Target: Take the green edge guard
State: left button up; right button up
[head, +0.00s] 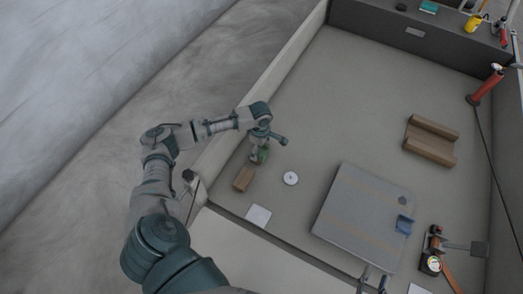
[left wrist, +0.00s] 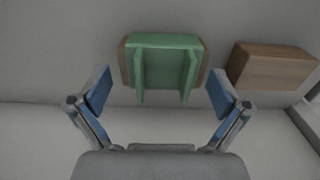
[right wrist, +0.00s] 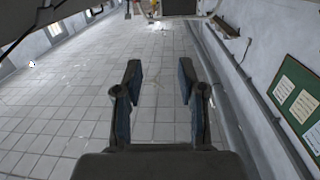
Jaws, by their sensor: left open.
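The green edge guard (left wrist: 163,68) is a channel-shaped piece with two side walls, lying against a brown block (left wrist: 125,62) in the left wrist view. In the head view the guard (head: 263,155) shows small just below my left gripper (head: 260,145). My left gripper (left wrist: 158,95) is open. Its blue-padded fingers stand wide on either side of the guard, with gaps, and the guard lies ahead of the tips. My right gripper (right wrist: 160,75) is open and empty, facing a tiled floor.
A second brown block (left wrist: 272,65) lies right of the guard. In the head view a white disc (head: 290,178), a white square (head: 258,216), and a grey board (head: 355,215) with a blue piece (head: 404,224) lie nearby. A low wall (head: 255,85) borders the left side.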

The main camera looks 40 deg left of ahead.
pick_arm(q)
jog(key=shift+d+r, duration=0.15)
jog(key=shift+d, duration=0.1)
jog(key=shift+c, duration=0.3)
jog(key=shift+d+r, duration=0.1)
jog(key=shift+d, duration=0.15)
jog(key=c, duration=0.4)
jog(key=shift+d+r, duration=0.15)
jog(key=shift+d, duration=0.15)
jog(key=c, duration=0.8)
jog(key=shift+c, duration=0.6)
jog(key=shift+s+a+f, duration=0.15)
jog(key=shift+a+f, duration=0.05)
jog(key=shift+a, duration=0.2)
jog(key=shift+r, duration=0.15)
